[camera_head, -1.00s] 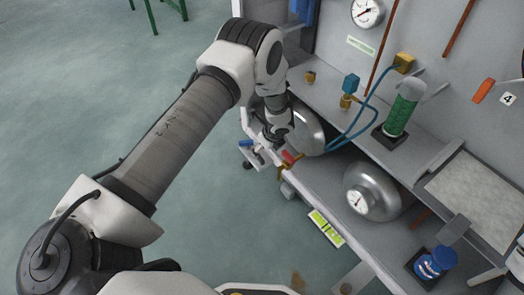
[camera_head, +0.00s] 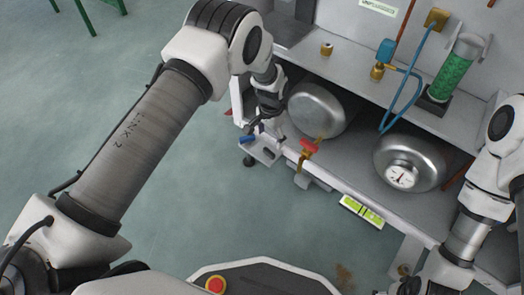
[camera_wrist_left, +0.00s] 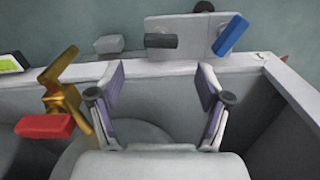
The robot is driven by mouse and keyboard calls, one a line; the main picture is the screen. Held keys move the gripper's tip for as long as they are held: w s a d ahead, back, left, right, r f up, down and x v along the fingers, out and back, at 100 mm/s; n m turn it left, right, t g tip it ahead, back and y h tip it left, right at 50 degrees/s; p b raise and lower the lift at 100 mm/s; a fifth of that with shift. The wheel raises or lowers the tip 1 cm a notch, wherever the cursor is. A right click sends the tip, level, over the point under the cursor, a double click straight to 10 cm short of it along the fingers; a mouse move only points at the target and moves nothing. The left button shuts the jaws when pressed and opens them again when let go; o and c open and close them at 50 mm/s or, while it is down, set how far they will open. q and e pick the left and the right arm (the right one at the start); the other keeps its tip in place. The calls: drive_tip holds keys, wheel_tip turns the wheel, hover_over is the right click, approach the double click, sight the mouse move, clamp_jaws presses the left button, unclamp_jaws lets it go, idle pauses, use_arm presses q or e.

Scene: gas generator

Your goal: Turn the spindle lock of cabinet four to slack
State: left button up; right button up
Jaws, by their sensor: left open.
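My left gripper (camera_head: 258,128) is at the front left corner of the cabinet's lower shelf. In the left wrist view its jaws (camera_wrist_left: 160,80) are open and empty, facing the shelf's front rim. Just beyond the rim is a grey plate (camera_wrist_left: 185,48) with a blue handle (camera_wrist_left: 232,35) and a black handle (camera_wrist_left: 160,41). The blue handle (camera_head: 248,139) also shows in the head view. A brass valve with a red handle (camera_wrist_left: 45,127) is left of the jaws, apart from them. I cannot tell which handle is the spindle lock. My right gripper is out of view.
Two metal tanks stand on the lower shelf: one (camera_head: 318,108) behind the valve, one with a gauge (camera_head: 412,160) further right. The upper shelf holds a blue-capped brass fitting (camera_head: 383,58) and a green cylinder (camera_head: 455,68).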

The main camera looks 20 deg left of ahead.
sight(269, 151)
use_arm(q)
wheel_tip(269, 151, down, 8)
drive_tip(key=b, duration=0.4)
drive_tip(key=shift+a+b, duration=0.1)
drive_tip(key=shift+b, duration=0.2)
drive_tip(key=shift+r, duration=0.1)
drive_tip(key=c, duration=1.2)
